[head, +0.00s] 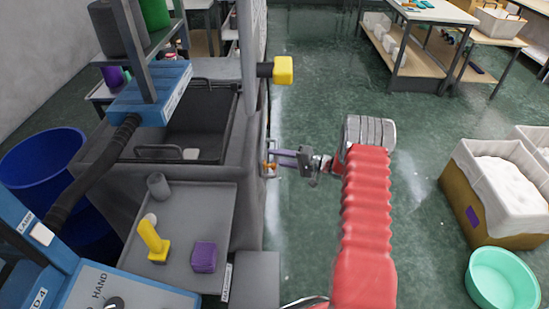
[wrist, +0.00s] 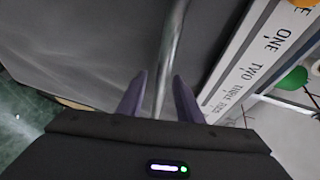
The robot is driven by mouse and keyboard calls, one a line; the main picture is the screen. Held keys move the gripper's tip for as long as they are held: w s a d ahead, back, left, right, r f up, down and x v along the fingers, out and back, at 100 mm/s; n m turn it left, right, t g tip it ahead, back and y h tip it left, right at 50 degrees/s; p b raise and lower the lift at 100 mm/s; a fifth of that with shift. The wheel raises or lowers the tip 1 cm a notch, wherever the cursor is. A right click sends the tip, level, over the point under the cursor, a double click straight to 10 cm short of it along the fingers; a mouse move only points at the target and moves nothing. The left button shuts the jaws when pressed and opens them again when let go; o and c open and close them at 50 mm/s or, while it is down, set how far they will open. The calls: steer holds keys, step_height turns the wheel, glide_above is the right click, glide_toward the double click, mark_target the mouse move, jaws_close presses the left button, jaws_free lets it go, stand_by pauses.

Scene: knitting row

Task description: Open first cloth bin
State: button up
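My gripper (head: 277,158) is at the right side of the grey machine in the head view, its purple fingers pointing left at a thin upright metal handle (head: 266,150). In the wrist view, the metal handle (wrist: 172,45) runs between the two open fingers (wrist: 159,76). There is a gap beside it, so the fingers are not closed on it. Behind the handle is a large smooth grey panel (wrist: 90,40), which may be the cloth bin's front. I cannot tell whether it is shut.
A yellow-ended knob (head: 283,70) sticks out above my gripper. A grey tray (head: 205,262) with small objects is at the machine's front. A white lettered strip (wrist: 245,75) is right of the handle. Green floor (head: 312,90) is free; a full crate (head: 460,205) and teal tub (head: 502,278) stand right.

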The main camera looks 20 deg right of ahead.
steer(key=shift+w+a+f, duration=0.1)
steer(key=shift+w+a, duration=0.15)
steer(key=shift+c, duration=0.4)
jaws_close()
steer(key=shift+a, duration=0.2)
steer(key=shift+s+d, duration=0.1)
steer(key=shift+d, duration=0.1)
